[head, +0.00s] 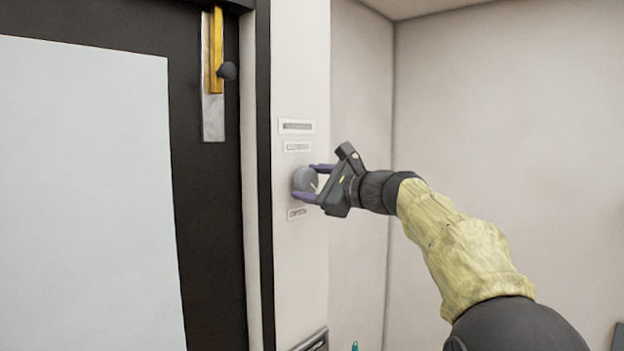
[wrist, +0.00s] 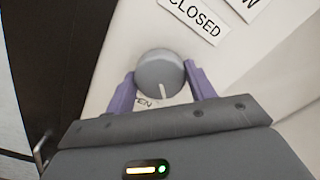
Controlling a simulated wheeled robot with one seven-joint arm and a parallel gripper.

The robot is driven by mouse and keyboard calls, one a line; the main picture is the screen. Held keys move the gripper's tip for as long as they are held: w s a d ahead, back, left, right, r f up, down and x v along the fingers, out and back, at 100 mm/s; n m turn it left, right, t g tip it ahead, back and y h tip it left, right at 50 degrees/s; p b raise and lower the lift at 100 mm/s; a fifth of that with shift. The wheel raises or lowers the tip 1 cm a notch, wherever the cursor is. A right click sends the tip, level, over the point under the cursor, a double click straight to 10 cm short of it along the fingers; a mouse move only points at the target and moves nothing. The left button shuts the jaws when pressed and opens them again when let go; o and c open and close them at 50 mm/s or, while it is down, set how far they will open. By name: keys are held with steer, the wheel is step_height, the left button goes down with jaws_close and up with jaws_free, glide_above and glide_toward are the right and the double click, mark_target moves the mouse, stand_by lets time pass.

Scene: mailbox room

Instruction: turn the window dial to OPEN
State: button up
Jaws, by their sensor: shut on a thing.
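The grey round window dial (head: 304,179) sits on the white wall post. It also shows in the wrist view (wrist: 158,66). My gripper (head: 308,182) has its purple fingers on opposite sides of the dial and is shut on it. The dial's white mark points down and slightly right in the wrist view, to the right of the partly hidden OPEN label (wrist: 146,102). In the head view the mark points to the lower right. The CLOSED label (wrist: 193,20) is on the opposite side of the dial, above it in the head view.
A dark door frame with a pale panel (head: 85,180) stands at the left. A yellow and metal latch with a dark knob (head: 228,71) is at its upper edge. A dark-edged fixture (head: 313,341) is low on the post. The right wall is bare.

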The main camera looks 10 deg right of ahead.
steer(key=m+p, duration=0.2)
steer(key=m, duration=0.3)
steer(key=shift+f+m+p, duration=0.15)
steer(key=shift+m+p, duration=0.65)
steer(key=shift+m, duration=0.7)
steer(key=shift+f, duration=0.1)
steer(key=o, duration=1)
steer(key=shift+r, duration=0.2)
